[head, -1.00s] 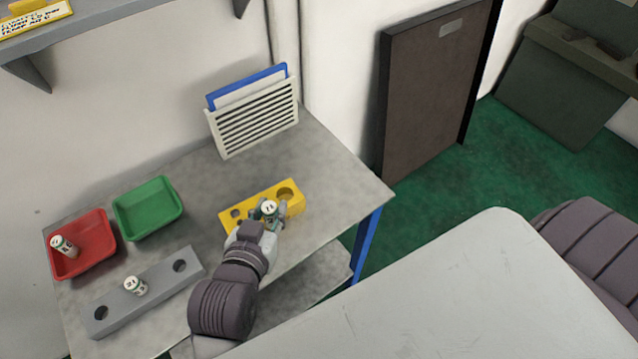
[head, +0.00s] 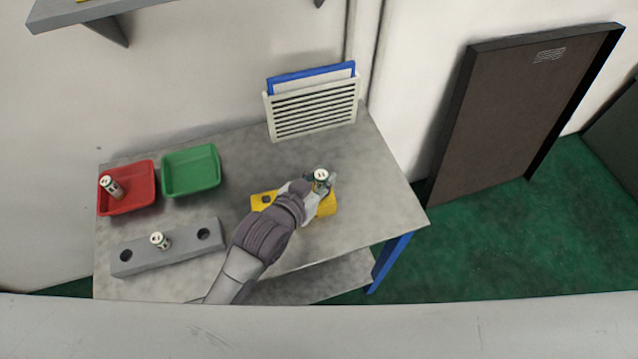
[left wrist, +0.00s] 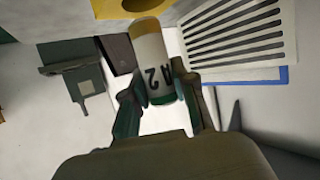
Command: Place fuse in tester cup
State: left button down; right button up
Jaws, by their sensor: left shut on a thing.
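My left gripper (head: 318,188) is shut on a white fuse (head: 321,175) with dark marks on it. The fuse is held upright above the yellow block (head: 262,200), which my gripper and arm partly cover. In the left wrist view the held fuse (left wrist: 155,62) shows a yellow end, a green band and the marking "A2" between my fingers (left wrist: 160,95). Part of the yellow block with a hole (left wrist: 120,8) shows at the top of that view. Whether the fuse touches the block cannot be told. My right gripper is not in view.
A grey block (head: 135,262) holds another fuse (head: 160,241) between two empty holes. A red tray (head: 135,205) holds a fuse (head: 111,187); a green tray (head: 190,172) is empty. A slatted rack (head: 313,110) stands at the back. The table's right part (head: 385,190) is clear.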

aim_at(318, 188)
pick_arm(q)
jog(key=shift+w+a+f, duration=0.15)
jog(key=shift+w+a, duration=0.1)
jog(key=shift+f, duration=0.3)
notch_tip(318, 188, down, 2)
jog(key=shift+f, duration=0.75)
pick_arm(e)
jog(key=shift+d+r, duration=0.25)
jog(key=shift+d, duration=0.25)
pick_arm(q)
jog(key=shift+f, duration=0.1)
jog(key=c, duration=1.4)
grip_release()
jog(key=shift+f, duration=0.1)
jog(key=o, duration=0.5)
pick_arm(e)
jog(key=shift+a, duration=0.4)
